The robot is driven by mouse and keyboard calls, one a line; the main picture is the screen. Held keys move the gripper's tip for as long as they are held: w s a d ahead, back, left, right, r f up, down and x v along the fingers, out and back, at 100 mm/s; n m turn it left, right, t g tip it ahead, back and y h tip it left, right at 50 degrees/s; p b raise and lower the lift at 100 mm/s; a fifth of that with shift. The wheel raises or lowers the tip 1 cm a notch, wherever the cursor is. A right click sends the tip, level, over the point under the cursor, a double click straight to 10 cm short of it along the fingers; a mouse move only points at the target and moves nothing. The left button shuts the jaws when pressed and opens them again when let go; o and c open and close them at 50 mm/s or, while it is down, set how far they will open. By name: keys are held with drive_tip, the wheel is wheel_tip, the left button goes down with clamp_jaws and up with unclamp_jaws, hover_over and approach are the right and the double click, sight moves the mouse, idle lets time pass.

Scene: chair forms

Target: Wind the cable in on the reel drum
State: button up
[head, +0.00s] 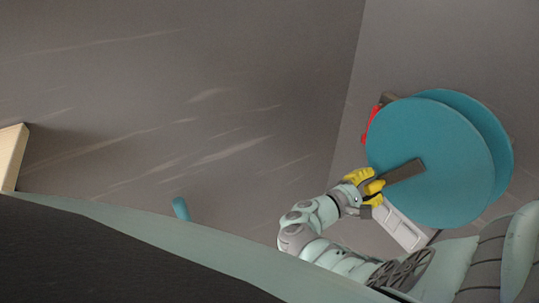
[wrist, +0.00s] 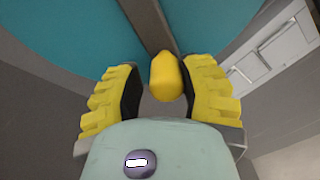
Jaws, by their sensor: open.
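The reel drum (head: 430,140) is a pair of large teal discs at the right of the head view; it fills the top of the wrist view (wrist: 80,30). A dark crank arm (head: 405,171) runs out from its middle. A yellow handle knob (wrist: 166,78) sits at the crank's end in the wrist view. My gripper (head: 374,187) is open at the crank's outer end. In the wrist view its yellow fingers (wrist: 164,82) stand either side of the knob, with a gap visible on the left; contact on the right is unclear. I cannot make out any cable.
A red part (head: 372,118) shows behind the drum's left edge. A pale panel with slots (head: 402,230) lies just below the drum, close to my gripper. A small blue rounded object (head: 181,208) and a cream-coloured block (head: 12,155) are at the left. The grey floor between is clear.

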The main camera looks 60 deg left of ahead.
drive_tip(key=d, duration=0.2)
drive_tip(key=d+f, duration=0.1)
drive_tip(key=d, duration=0.1)
drive_tip(key=shift+s+d+f, duration=0.1)
drive_tip(key=shift+d+f, duration=0.05)
drive_tip(key=shift+d, duration=0.2)
drive_tip(key=shift+a, duration=0.1)
drive_tip(key=d, duration=0.1)
drive_tip(key=d+p, duration=0.1)
drive_tip(key=d, duration=0.1)
drive_tip(key=d+p, duration=0.1)
drive_tip(key=d, duration=0.1)
drive_tip(key=shift+s+r, duration=0.2)
drive_tip(key=shift+r, duration=0.1)
drive_tip(key=shift+a, duration=0.15)
